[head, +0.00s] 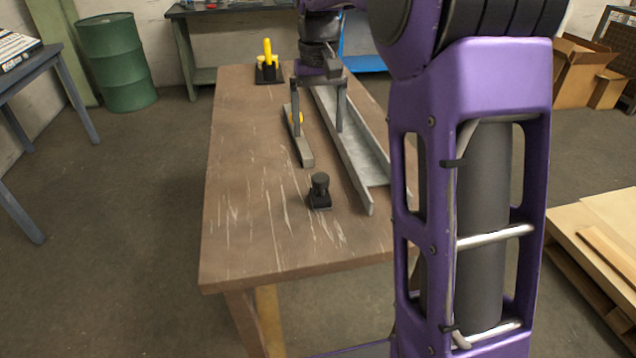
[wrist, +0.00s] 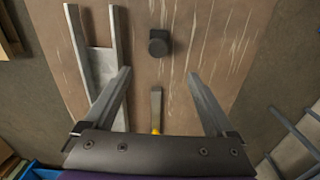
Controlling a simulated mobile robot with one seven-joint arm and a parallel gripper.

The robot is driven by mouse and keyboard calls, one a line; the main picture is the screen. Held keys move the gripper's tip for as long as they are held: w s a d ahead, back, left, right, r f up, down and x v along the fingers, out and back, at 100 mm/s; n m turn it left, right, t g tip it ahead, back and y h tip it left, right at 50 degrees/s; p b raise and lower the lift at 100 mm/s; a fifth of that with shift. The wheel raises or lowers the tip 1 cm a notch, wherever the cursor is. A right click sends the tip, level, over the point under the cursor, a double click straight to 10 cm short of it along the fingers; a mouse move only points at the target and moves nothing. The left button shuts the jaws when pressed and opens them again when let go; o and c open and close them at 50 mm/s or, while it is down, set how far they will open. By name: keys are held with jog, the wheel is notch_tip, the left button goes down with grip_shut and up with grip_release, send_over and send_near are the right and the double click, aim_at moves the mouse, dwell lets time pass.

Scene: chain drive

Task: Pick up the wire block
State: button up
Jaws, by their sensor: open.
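My gripper (head: 318,132) is open and empty above the table, fingers pointing down. A narrow grey bar (head: 304,150) with a small yellow part (head: 298,119) lies below it. In the wrist view the bar (wrist: 156,106) shows between the two spread fingers (wrist: 158,76), with the yellow part (wrist: 156,131) partly hidden by the gripper body. A small black block with a round top (head: 320,188) stands nearer the table's front; it also shows in the wrist view (wrist: 158,44). I cannot tell for sure which is the wire block.
A long grey metal channel (head: 352,150) lies right of the bar, partly hidden by my arm. A black base with a yellow upright (head: 268,65) stands at the table's far end. The table's (head: 240,180) left and front parts are clear.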

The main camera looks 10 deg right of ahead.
aim_at(320, 188)
notch_tip(320, 188, down, 12)
jog(key=shift+s+r+b, duration=0.1)
jog(key=shift+b, duration=1)
jog(key=shift+d+f+b, duration=0.15)
jog(key=shift+f+b, duration=0.15)
jog(key=shift+f, duration=1.05)
jog(key=shift+d+f+b, duration=0.1)
jog(key=shift+f+b, duration=0.15)
jog(key=shift+f, duration=1.1)
jog(key=shift+c, duration=0.2)
grip_shut()
